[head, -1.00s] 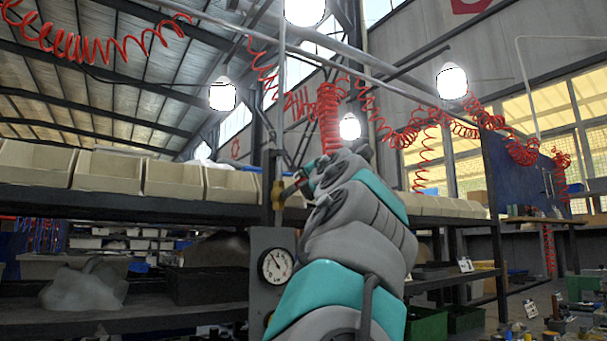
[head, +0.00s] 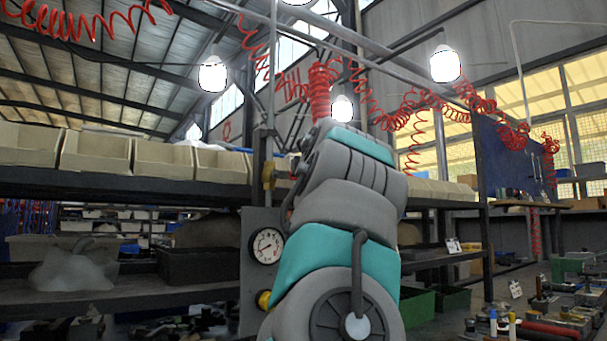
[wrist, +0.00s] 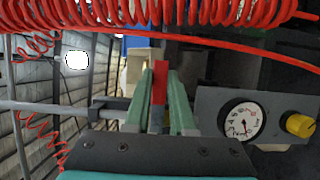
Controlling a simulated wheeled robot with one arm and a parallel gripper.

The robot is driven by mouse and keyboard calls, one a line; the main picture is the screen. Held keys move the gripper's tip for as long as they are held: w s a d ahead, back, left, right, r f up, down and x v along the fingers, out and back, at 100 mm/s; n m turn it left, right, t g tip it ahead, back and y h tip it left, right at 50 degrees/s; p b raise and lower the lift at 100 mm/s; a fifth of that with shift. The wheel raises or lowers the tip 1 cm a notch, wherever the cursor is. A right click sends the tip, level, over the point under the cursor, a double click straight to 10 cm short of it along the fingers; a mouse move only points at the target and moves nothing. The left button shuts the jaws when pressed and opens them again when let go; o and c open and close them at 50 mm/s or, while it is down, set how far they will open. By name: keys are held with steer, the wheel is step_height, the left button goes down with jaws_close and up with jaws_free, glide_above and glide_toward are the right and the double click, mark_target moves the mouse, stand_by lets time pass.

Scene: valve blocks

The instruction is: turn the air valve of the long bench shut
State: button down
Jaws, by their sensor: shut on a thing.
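The air valve has a brass-coloured body (head: 268,175) on the upright pipe above the grey gauge panel in the head view. Its red handle (wrist: 159,86) shows in the wrist view between the green fingers of my gripper (wrist: 160,88). The gripper is shut on the handle, which appears to lie crosswise to the pipe (wrist: 55,106). In the head view my arm hides the fingertips and most of the handle. The round pressure gauge (head: 267,246) sits just below the valve; it also shows in the wrist view (wrist: 240,118).
A yellow knob (head: 263,300) sticks out below the gauge. Beige bins (head: 100,152) line the bench's upper shelf (head: 120,186). A coiled red hose (wrist: 200,12) crosses close to the gripper in the wrist view. Green bins (head: 416,306) stand right of my arm.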

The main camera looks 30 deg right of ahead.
steer(key=shift+f, duration=0.1)
stand_by(0.3)
steer(key=c, duration=0.8)
jaws_free()
steer(key=shift+o, duration=0.2)
steer(key=v, duration=0.7)
steer(key=shift+s+a+b, duration=0.15)
steer(key=shift+s+b, duration=0.2)
steer(key=shift+s, duration=0.05)
